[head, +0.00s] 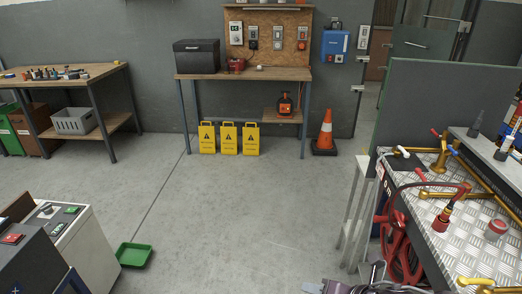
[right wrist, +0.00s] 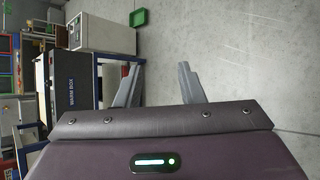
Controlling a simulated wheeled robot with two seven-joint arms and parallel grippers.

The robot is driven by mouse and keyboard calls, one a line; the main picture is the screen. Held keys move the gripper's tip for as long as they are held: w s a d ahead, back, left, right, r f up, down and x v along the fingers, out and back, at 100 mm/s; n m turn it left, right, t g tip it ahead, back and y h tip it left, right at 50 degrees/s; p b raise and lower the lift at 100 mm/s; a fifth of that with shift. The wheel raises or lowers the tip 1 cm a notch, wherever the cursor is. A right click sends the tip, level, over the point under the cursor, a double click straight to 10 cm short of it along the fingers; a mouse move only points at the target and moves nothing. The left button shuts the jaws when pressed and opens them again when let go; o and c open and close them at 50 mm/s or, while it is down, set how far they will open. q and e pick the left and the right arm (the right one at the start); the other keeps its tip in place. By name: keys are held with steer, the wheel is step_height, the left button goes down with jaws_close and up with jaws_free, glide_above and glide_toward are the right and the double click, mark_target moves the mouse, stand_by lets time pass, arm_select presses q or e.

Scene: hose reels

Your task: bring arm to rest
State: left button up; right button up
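My right gripper (head: 376,276) shows only in part at the bottom edge of the head view, below the red hose. In the right wrist view its two grey fingers (right wrist: 158,84) stand well apart with nothing but floor between them. It is open and empty. My left gripper is in neither view. A red hose (head: 397,235) hangs in loops at the left side of the metal-topped bench on the right. In the head view, the right gripper is close to the lower end of these loops; I cannot tell whether they touch.
The diamond-plate bench (head: 459,245) with brass pipes fills the right side. A white cabinet (head: 84,245) and a green tray (head: 133,255) are at lower left. Yellow signs (head: 229,139), an orange cone (head: 325,135) and a wooden workbench (head: 270,73) stand at the back. The middle floor is clear.

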steer(key=s+d+f+m+g+h, duration=0.1)
steer(key=s+d+m+g+h, duration=0.35)
steer(key=m, duration=1.15)
steer(key=s+a+f+m+h, duration=0.15)
steer(key=s+m, duration=0.55)
steer(key=m, duration=0.8)
step_height(320, 180, down, 28)
steer(key=g, duration=0.1)
steer(key=s+d+f, duration=0.2)
steer(key=s+f, duration=0.8)
steer(key=s+d+f+g, duration=0.1)
steer(key=s+d+f, duration=0.1)
steer(key=s+f, duration=0.8)
steer(key=shift+s+d+f, duration=0.15)
steer(key=shift+s+d, duration=0.05)
steer(key=shift+s, duration=0.35)
